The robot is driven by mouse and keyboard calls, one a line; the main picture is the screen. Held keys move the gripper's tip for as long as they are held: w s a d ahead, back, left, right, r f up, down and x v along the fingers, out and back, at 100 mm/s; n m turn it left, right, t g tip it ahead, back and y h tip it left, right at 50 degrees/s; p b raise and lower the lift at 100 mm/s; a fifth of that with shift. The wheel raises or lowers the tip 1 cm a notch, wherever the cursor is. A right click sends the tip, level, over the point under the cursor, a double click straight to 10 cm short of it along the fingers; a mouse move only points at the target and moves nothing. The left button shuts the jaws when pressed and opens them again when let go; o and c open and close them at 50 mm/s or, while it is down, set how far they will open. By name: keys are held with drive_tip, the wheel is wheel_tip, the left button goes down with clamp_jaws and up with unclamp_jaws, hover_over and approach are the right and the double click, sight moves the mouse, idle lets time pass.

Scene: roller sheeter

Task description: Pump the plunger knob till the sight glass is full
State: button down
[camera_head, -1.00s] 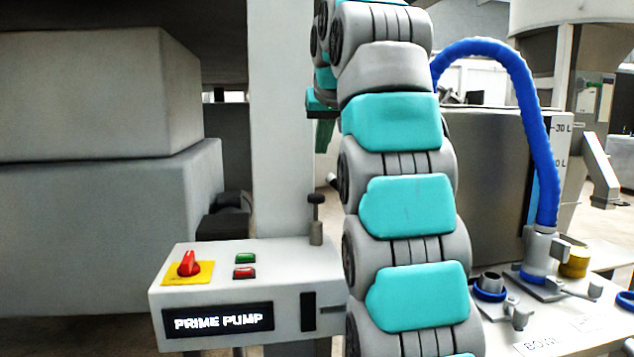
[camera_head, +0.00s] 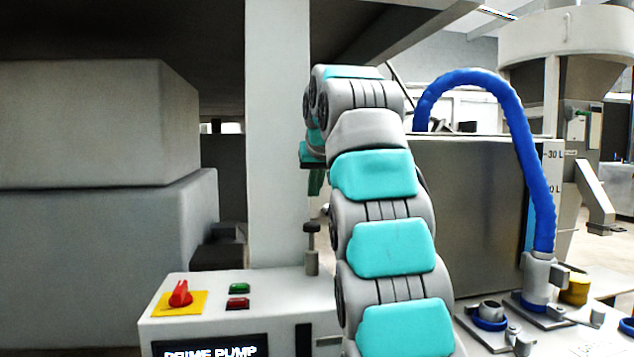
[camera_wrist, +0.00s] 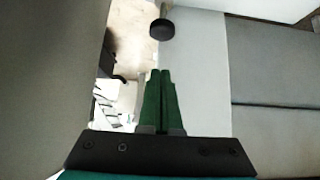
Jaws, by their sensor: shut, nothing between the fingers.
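The black plunger knob (camera_head: 311,227) stands upright on a thin stem in a grey collar, on top of the pump box. It also shows in the wrist view (camera_wrist: 162,29), beyond my fingertips and apart from them. My gripper (camera_head: 315,190) points down a little above the knob. Its green fingers (camera_wrist: 160,75) are shut with nothing between them. A dark vertical slot (camera_head: 303,341) on the box's front may be the sight glass. My arm covers the box beside it, and I cannot tell any fill level.
The pump box (camera_head: 272,286) carries a red rotary switch (camera_head: 180,294), a green button (camera_head: 239,288) and a red button (camera_head: 237,303). A pale post (camera_head: 277,130) rises behind the knob. A blue hose (camera_head: 530,150) and a steel tank (camera_head: 470,210) stand at the right.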

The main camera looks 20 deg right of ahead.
sight(313, 232)
drive_tip(key=x, duration=0.3)
drive_tip(key=shift+w+f, duration=0.15)
drive_tip(key=shift+f, duration=0.4)
drive_tip(key=shift+f+b, duration=0.35)
drive_tip(key=shift+f, duration=1.2)
drive_tip(key=shift+f+b, duration=1.15)
drive_tip(key=shift+f, duration=1)
drive_tip(key=v, duration=0.8)
